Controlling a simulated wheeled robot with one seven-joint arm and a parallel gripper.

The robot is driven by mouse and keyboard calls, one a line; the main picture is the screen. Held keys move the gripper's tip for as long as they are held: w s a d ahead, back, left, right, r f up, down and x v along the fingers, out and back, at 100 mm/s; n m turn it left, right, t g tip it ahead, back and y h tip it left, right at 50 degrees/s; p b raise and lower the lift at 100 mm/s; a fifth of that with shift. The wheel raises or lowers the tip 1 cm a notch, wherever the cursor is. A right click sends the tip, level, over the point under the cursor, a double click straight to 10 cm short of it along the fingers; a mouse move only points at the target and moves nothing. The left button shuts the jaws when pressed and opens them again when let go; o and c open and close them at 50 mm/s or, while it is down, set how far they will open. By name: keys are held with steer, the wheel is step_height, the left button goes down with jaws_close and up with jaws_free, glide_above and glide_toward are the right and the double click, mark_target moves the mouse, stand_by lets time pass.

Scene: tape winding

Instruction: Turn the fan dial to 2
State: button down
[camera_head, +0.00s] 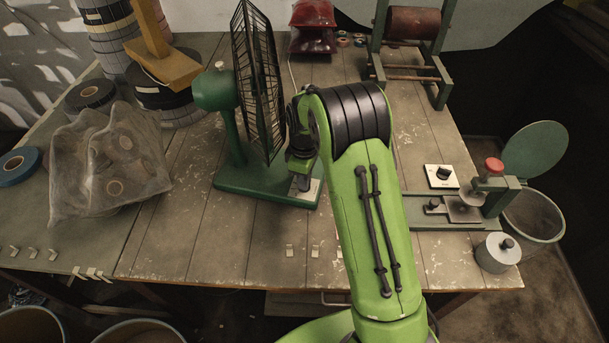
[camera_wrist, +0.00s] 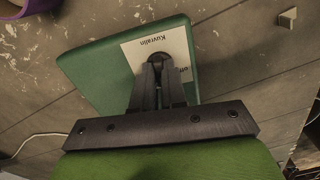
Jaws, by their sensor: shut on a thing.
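The green fan (camera_head: 262,85) stands on the wooden table left of my arm, its black wire cage seen nearly edge-on. Its flat green base (camera_head: 245,181) carries a pale label plate (camera_head: 311,192) at the right end. In the wrist view the plate (camera_wrist: 182,44) reads "Kuvralin", with more lettering partly covered. My gripper (camera_wrist: 158,66) points down at this plate and is shut on the dark fan dial (camera_wrist: 157,57). The fingers hide most of the dial and the numbers, so its setting cannot be read. In the head view my gripper (camera_head: 304,184) is just above the base.
A second dial on a white plate (camera_head: 441,176) sits at the right, beside a green device with a red knob (camera_head: 494,164). A wrapped bag of rolls (camera_head: 109,165) lies at the left. Small pale clips (camera_head: 290,250) lie along the front edge.

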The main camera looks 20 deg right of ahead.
steer(key=shift+r+m, duration=0.1)
steer(key=shift+m, duration=1.2)
steer(key=c, duration=1.2)
jaws_free()
steer(key=shift+p, duration=0.3)
